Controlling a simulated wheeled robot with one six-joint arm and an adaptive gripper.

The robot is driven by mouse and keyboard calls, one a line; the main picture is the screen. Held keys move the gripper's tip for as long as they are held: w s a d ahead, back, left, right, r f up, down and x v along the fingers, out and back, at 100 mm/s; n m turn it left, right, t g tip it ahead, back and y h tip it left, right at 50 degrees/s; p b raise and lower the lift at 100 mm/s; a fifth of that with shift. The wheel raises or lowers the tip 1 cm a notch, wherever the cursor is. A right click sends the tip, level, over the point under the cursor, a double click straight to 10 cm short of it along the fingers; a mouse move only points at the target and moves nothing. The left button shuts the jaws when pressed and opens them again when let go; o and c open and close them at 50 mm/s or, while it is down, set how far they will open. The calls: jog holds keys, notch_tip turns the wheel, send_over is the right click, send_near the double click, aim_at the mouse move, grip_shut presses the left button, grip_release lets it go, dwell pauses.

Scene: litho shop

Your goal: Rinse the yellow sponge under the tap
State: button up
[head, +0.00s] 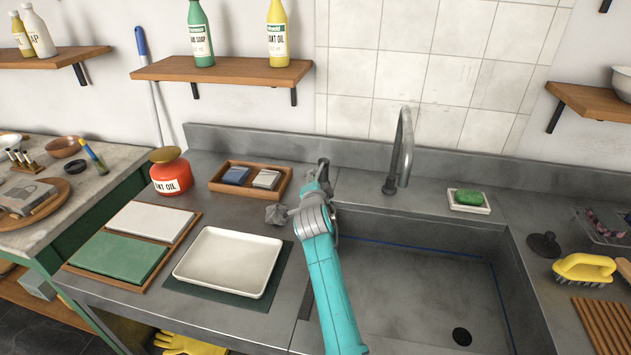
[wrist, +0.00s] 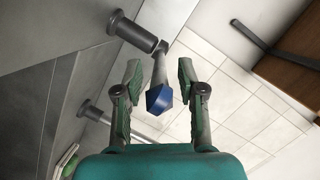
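The grey curved tap (head: 402,150) stands behind the steel sink (head: 400,290). My gripper (head: 318,182) is at the back left corner of the sink, left of the tap. In the wrist view my gripper (wrist: 160,70) is open, one finger on each side of a grey lever with a blue faceted end (wrist: 160,98). I see no gap closed on the lever; whether a finger touches it I cannot tell. The tap's spout also seems to show in the wrist view (wrist: 92,112). I see no yellow sponge in either view.
A white tray (head: 228,262) and a red can (head: 170,172) stand left of the sink. A wooden tray (head: 216,188) holds blue and grey blocks. On the right are green soap (head: 468,197), a dark plunger-like thing (head: 544,246) and a yellow brush (head: 583,267). The basin looks empty.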

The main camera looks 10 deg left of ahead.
jog(key=shift+w+f, duration=0.1)
jog(key=shift+w, duration=0.3)
grip_shut()
jog(key=shift+a, duration=0.1)
jog(key=shift+a+m+h, duration=0.7)
jog(key=shift+a+h, duration=0.05)
jog(key=shift+h, duration=0.15)
jog(key=shift+w+a+f+m+h, duration=0.1)
jog(key=shift+w+a+m+h, duration=0.05)
jog(key=shift+a+m+h, duration=0.5)
jog(key=shift+w+a+m+h, duration=0.1)
jog(key=shift+a+m+h, duration=0.3)
jog(key=shift+h, duration=0.45)
jog(key=shift+d, duration=0.1)
